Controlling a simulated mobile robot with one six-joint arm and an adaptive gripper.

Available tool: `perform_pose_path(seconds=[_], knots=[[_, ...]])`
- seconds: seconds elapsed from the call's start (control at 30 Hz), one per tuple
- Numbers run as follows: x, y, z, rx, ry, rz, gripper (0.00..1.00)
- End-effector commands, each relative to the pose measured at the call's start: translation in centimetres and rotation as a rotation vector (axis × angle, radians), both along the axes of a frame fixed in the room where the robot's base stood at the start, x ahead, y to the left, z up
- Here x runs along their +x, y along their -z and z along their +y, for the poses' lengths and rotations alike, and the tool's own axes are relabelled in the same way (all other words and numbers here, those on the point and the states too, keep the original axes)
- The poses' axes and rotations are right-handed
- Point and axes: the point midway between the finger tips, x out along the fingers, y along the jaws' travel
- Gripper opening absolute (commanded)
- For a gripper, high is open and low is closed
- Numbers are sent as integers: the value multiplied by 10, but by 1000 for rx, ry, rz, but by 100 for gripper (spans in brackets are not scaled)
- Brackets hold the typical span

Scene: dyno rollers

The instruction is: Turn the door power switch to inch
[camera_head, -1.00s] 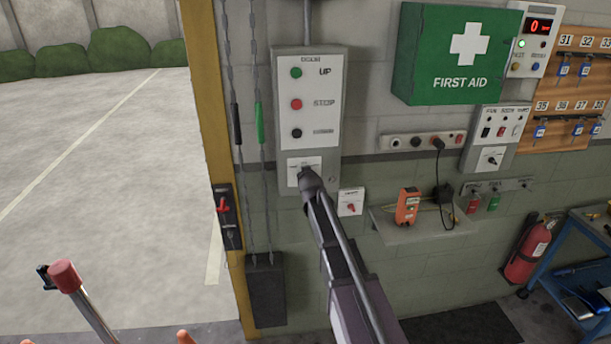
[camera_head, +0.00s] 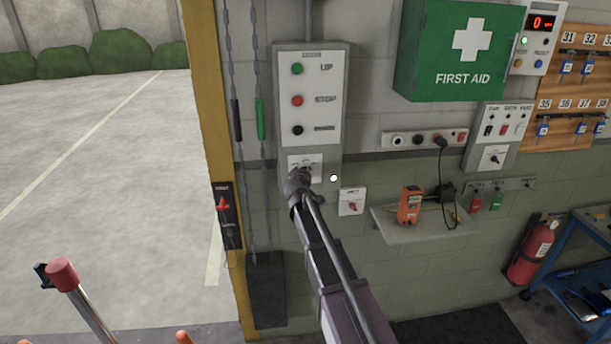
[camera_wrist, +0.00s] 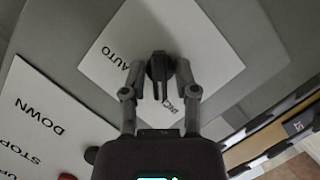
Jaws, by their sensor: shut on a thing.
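The door power switch is a black knob (camera_wrist: 158,68) on a white plate (camera_wrist: 205,55) with the labels AUTO and INCH, seen in the wrist view. The plate also shows low on the grey door control box (camera_head: 335,110) in the head view. My gripper (camera_wrist: 160,80) is shut on the knob, one finger on each side. In the head view my gripper (camera_head: 299,182) covers the knob and part of the plate. The knob's ridge stands about upright in the wrist view. I cannot tell which label it points to.
A small white box with a red knob (camera_head: 352,203) is close to the right of my gripper. Hanging chains (camera_head: 262,190) and a red-handled switch (camera_head: 223,205) are to the left. A shelf (camera_head: 415,232) with an orange device sticks out at right.

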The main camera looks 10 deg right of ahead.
Motion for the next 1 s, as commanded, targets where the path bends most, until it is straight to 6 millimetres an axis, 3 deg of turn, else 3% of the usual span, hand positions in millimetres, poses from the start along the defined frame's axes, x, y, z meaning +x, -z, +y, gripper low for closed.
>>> perform_pose_path(seconds=[0.6,0.63,0.67,1.0], knots=[[0,0,0,-65,1,2,0],[0,0,0,-65,1,2,42],[0,0,0,-65,1,2,50],[0,0,0,-64,1,1,51]])
